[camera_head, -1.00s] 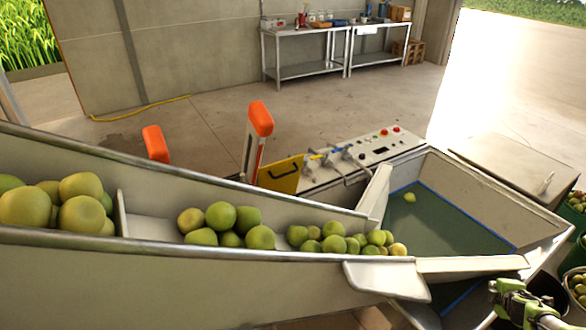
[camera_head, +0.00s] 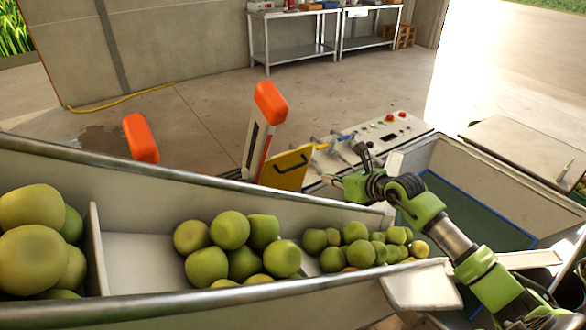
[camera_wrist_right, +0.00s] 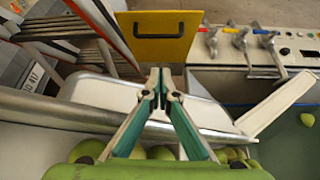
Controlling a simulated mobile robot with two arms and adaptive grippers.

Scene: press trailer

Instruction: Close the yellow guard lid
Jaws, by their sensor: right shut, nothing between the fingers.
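The yellow guard lid (camera_head: 284,170) stands tilted up beside the control panel, behind the far wall of the fruit chute. Its dark handle shows on its face. In the right wrist view the lid (camera_wrist_right: 155,48) is straight ahead, with the handle across it. My right gripper (camera_head: 330,180) is shut and empty, just to the right of the lid in the head view. In the wrist view its fingertips (camera_wrist_right: 160,74) are together just below the lid's lower edge. Whether they touch the lid I cannot tell. My left gripper is out of view.
The metal chute (camera_head: 150,255) holds several green fruits. Two orange-capped posts (camera_head: 270,102) stand left of the lid. The control panel (camera_head: 385,140), with valve levers (camera_wrist_right: 240,40), lies to its right. A wash tank (camera_head: 490,215) lies beyond my right arm.

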